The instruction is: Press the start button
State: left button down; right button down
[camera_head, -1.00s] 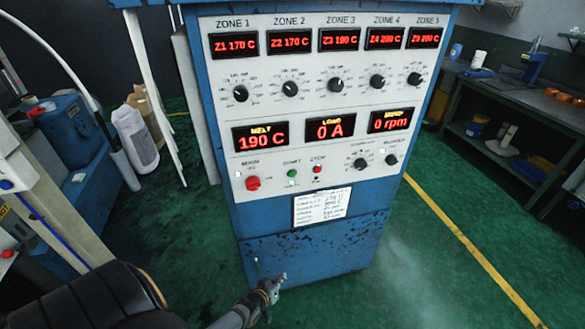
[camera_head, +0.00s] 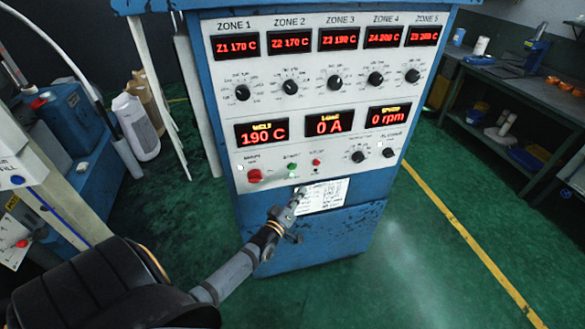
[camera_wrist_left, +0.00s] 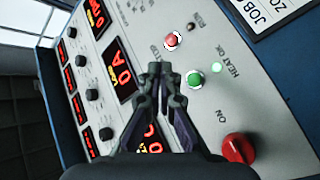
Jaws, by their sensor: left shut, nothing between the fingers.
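The blue control cabinet (camera_head: 222,130) has a pale front panel with a green start button (camera_head: 292,167) at its lower left. The green button also shows in the left wrist view (camera_wrist_left: 194,79), just right of my fingertips. A red stop button (camera_head: 316,162) sits to its right; it is above the fingertips in the left wrist view (camera_wrist_left: 172,40). My left gripper (camera_head: 301,190) is shut and empty, its tips a little below the green button in the head view. I cannot tell how far the tips are from the panel. My right gripper is not in view.
A red main knob (camera_head: 254,176) is left of the green button. A paper label (camera_head: 322,196) lies behind my left fingertips. Zone displays and dials fill the panel above. A dark workbench (camera_head: 520,98) stands at the right; the green floor between is clear.

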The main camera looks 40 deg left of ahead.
aim_at(292, 167)
pick_arm(q)
jog(key=w+a+b, duration=0.2)
jog(key=a, duration=0.1)
jog(key=w+a+b, duration=0.3)
jog(key=shift+w+a, duration=0.35)
dwell(1.3)
jog(key=shift+w+a+b, duration=0.25)
jog(key=shift+a+b, duration=0.05)
jog(key=shift+b, duration=0.1)
